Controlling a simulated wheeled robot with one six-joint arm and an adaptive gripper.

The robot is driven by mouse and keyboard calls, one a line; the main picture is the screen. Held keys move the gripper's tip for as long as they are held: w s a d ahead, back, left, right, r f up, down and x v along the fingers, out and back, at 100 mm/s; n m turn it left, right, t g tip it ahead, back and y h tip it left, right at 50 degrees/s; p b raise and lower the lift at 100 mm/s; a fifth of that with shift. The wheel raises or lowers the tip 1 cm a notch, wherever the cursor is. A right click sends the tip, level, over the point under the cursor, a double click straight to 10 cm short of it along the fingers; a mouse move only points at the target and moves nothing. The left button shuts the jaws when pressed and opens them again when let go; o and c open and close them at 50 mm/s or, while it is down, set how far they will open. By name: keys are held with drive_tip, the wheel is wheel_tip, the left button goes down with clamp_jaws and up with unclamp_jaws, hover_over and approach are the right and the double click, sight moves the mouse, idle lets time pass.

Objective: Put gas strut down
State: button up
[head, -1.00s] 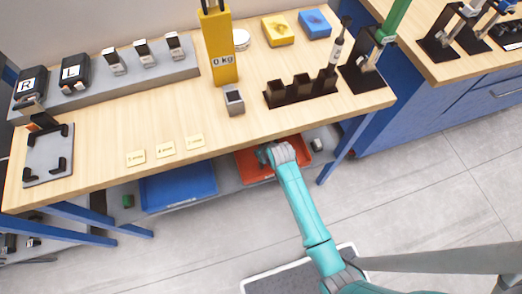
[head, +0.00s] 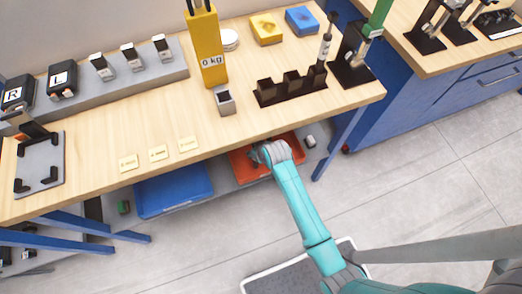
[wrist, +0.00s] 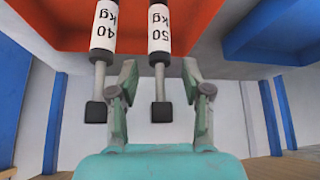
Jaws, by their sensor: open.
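Two gas struts lie in the red bin on the shelf below the bench, seen in the wrist view: one marked 40 kg (wrist: 105,28) and one marked 50 kg (wrist: 159,32). My gripper (wrist: 158,75) is open, with a finger on each side of the 50 kg strut's thin rod. The 40 kg strut lies just left of the left finger. In the head view my gripper (head: 257,154) is at the red bin (head: 238,168), and my arm and the bench edge hide most of the struts. Another strut (head: 325,42) stands upright in the dark rack (head: 290,90) on the bench.
A blue bin (head: 175,190) stands left of the red one. The wooden bench top (head: 110,115) overhangs both bins. A yellow 0 kg gauge (head: 207,50) stands on the bench.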

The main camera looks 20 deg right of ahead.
drive_tip(key=v, duration=1)
drive_tip(key=shift+s, duration=0.1)
drive_tip(key=s+d+r+m+t, duration=0.15)
drive_tip(key=s+t, duration=0.25)
drive_tip(key=s, duration=1.5)
drive_tip(key=s+d+r+t+h, duration=0.1)
drive_tip(key=s+r+t, duration=0.3)
drive_tip(key=s+r, duration=1.1)
wheel_tip(320, 180, up, 2)
drive_tip(key=shift+s+d+r+m, duration=0.2)
drive_tip(key=shift+d+r+m, duration=0.05)
drive_tip(key=shift+m, duration=0.1)
